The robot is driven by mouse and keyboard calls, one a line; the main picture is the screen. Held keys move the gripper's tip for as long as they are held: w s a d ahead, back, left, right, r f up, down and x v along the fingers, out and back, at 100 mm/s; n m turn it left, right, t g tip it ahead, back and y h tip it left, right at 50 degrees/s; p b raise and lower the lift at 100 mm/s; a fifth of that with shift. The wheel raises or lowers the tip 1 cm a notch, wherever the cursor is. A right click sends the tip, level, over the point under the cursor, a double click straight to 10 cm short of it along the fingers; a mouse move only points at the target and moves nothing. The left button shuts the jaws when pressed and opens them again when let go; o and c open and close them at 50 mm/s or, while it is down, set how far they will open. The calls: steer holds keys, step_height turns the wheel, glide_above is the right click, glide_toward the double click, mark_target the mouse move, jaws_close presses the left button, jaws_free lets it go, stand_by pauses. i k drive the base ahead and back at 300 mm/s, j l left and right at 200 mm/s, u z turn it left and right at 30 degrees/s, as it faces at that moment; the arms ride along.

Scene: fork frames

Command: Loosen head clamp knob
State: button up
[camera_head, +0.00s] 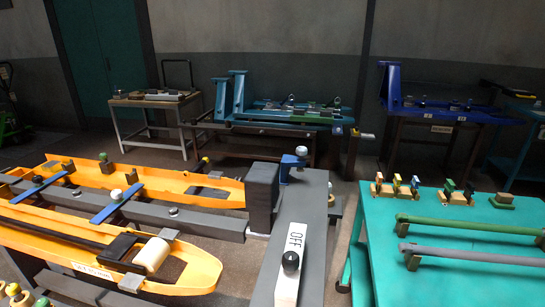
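My gripper is not in view. Several knobs show, and I cannot tell for sure which is the head clamp knob. A blue fixture with a pale round knob (301,151) stands at the far end of the grey beam (312,200). Two blue clamp bars lie across the yellow fork frames; one carries a pale knob (117,195), the other a black knob (37,180). A black knob (290,261) sits on a white plate marked OFF (295,240). The near yellow frame (45,222) lies at the lower left, and the far yellow frame (150,183) lies behind it.
A dark block (262,186) stands by the beam's far end. A teal table (420,280) at right holds a green bar (470,228), a grey bar (470,255) and several small clamps. Benches with blue fixtures stand at the back. A floor gap runs between beam and teal table.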

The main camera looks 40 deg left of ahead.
mark_target(39, 179)
steer(key=u, duration=2.45)
steer(key=i+j+z, duration=0.15)
steer(key=i+j, duration=0.15)
steer(key=i+j+z, duration=0.1)
steer(key=i+j, duration=0.15)
steer(key=j, duration=0.3)
steer(key=i+j+z, duration=0.15)
steer(key=j, duration=0.35)
steer(key=i+j+z, duration=0.1)
steer(key=i+j, duration=0.2)
steer(key=j, duration=0.2)
steer(key=i+j+z, duration=0.15)
steer(key=j, duration=0.35)
steer(key=i+j+z, duration=0.15)
steer(key=j, duration=0.4)
steer(key=i+j+z, duration=0.1)
steer(key=i+j, duration=0.15)
steer(key=j, duration=0.3)
steer(key=i+j+z, duration=0.15)
steer(key=j, duration=0.4)
